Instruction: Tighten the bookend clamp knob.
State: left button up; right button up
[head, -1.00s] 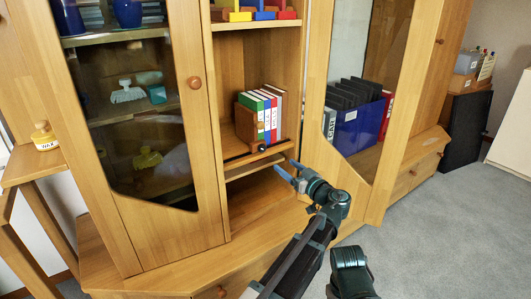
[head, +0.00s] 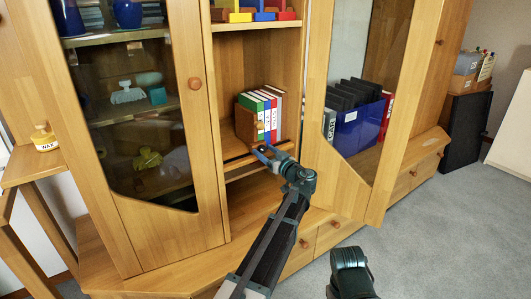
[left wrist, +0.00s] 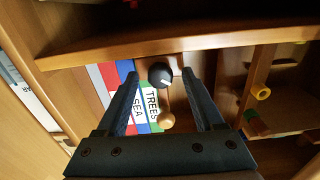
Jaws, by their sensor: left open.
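The wooden bookend (head: 245,122) stands on the middle shelf against several upright books. In the left wrist view a round black knob with a pale mark (left wrist: 160,73) shows, with a small wooden ball (left wrist: 167,121) below it. My left gripper (head: 263,153) is at the shelf's front edge, by the knob. In the left wrist view, its two dark fingers (left wrist: 161,76) are apart, one on each side of the knob. I cannot tell whether they touch it. In the head view the gripper partly hides the knob.
A cabinet with a glass door (head: 140,110) stands left of the shelf, and an open glass door (head: 345,110) is on the right. A blue box (head: 358,127) of dark folders sits behind that glass. The lower shelf is empty near my arm.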

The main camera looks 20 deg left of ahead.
pick_arm(q)
grip_shut()
dwell(0.3)
jog(key=shift+m, duration=3.3)
grip_release()
